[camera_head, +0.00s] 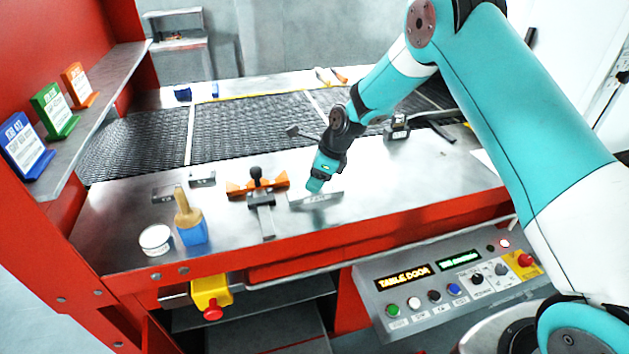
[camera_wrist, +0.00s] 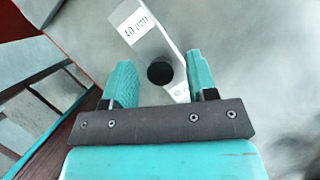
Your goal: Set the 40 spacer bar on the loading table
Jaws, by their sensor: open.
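The 40 spacer bar (camera_head: 322,197) is a flat pale metal bar on the steel loading table (camera_head: 380,180). In the wrist view the spacer bar (camera_wrist: 145,30) carries a "40 mm" label and has a dark round knob or hole near its middle. My gripper (camera_head: 314,188) is just above the bar, pointing down. In the wrist view my gripper (camera_wrist: 160,85) is open, with one teal finger on each side of the bar. Whether the fingers touch it I cannot tell.
An orange clamp fixture (camera_head: 257,185) stands close left of the bar. The mesh belt (camera_head: 250,128) runs behind; a control panel (camera_head: 450,285) is in front.

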